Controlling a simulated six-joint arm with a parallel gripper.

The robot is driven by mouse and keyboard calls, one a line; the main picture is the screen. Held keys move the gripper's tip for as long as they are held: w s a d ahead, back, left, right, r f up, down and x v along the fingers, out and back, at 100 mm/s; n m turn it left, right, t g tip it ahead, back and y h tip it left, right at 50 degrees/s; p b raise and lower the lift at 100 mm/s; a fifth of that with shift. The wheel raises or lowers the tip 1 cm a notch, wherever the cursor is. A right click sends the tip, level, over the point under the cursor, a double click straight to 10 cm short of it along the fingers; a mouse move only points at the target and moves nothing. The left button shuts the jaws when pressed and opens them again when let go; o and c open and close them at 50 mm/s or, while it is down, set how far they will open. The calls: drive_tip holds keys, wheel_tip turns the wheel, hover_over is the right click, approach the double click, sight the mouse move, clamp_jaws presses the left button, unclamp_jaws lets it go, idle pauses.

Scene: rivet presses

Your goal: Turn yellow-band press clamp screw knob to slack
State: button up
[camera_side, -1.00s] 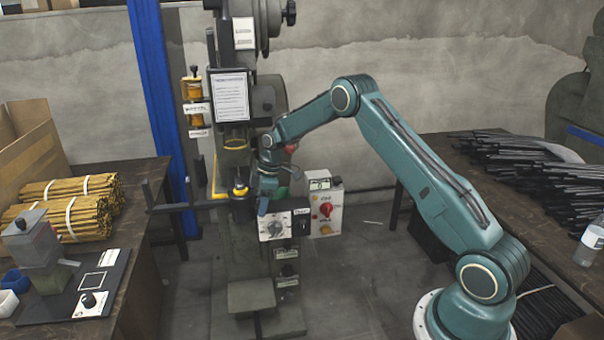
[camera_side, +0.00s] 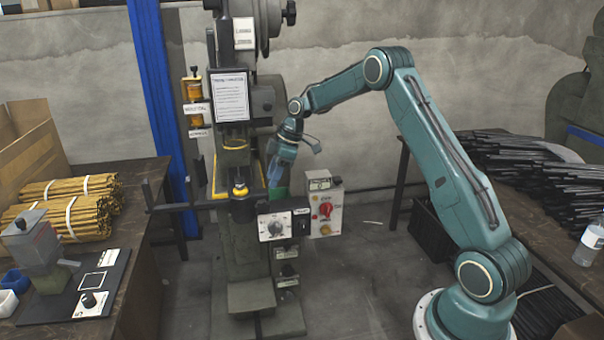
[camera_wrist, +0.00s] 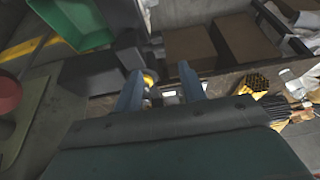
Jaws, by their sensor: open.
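The press (camera_side: 240,255) stands in the middle of the side view, with yellow edging around its work area and a yellow ring (camera_side: 239,188) at its tool. A grey dial knob (camera_side: 274,228) sits on a white panel at its front. I cannot tell which knob is the clamp screw knob. My gripper (camera_side: 276,180) hangs tilted downward just right of the press, above and behind the dial panel, apart from the dial. In the wrist view my gripper (camera_wrist: 160,80) has its fingers spread with nothing held. A small yellow part (camera_wrist: 149,78) shows beyond and between them.
A control box with a red knob (camera_side: 326,210) is right of the dial panel. The left table (camera_side: 130,275) carries bundled yellow rods (camera_side: 65,205) and a small grey press (camera_side: 40,245). Dark rods (camera_side: 520,165) cover the right bench.

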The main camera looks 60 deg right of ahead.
drive_tip(key=s+a+r+m+h, duration=0.1)
drive_tip(key=s+a+r+m, duration=0.4)
drive_tip(key=r+m, duration=0.3)
drive_tip(key=s+a+r+m, duration=0.5)
drive_tip(key=s+r+m, duration=0.1)
drive_tip(key=m, duration=0.7)
drive_tip(key=shift+s+a+r+t+h, duration=0.3)
drive_tip(key=shift+r+t+h, duration=0.1)
drive_tip(key=shift+r, duration=0.5)
idle(0.3)
idle(0.5)
